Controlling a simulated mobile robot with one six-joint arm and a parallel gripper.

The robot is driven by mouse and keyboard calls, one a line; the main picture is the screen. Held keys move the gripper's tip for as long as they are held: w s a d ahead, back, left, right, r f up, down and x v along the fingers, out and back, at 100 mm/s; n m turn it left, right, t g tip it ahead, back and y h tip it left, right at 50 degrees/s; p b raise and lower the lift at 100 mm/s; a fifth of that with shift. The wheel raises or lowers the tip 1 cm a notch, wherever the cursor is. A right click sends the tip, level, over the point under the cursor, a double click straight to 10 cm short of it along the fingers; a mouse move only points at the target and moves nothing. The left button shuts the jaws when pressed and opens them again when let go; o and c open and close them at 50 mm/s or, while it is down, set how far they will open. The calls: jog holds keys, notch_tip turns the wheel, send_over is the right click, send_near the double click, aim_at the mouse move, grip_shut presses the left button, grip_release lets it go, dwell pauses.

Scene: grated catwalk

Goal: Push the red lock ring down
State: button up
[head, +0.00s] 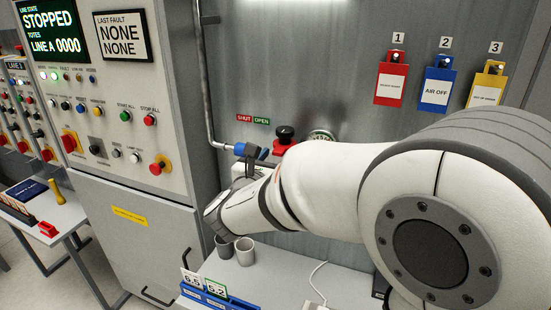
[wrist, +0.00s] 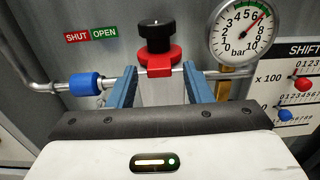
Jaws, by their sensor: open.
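The red lock ring (wrist: 160,57) sits around the stem just under a black knob (wrist: 157,30) on the pipe valve. In the head view the red ring (head: 279,148) and the black knob (head: 285,132) show just past my wrist. My gripper (wrist: 160,75) is open, with one blue finger on each side of the ring in the wrist view and nothing held. I cannot tell whether the fingertips reach as far as the ring or touch it. In the head view my gripper (head: 262,155) is partly hidden by my own arm.
A pressure gauge (wrist: 240,32) is right of the valve. A blue collar (wrist: 85,86) is on the pipe at left, below a SHUT/OPEN label (wrist: 91,34). A shift panel (wrist: 298,90) is at far right. Two grey cups (head: 244,251) stand on the bench below my arm.

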jog(key=b+v, duration=0.2)
jog(key=v, duration=0.5)
jog(key=shift+s, duration=0.4)
jog(key=shift+a+r, duration=0.1)
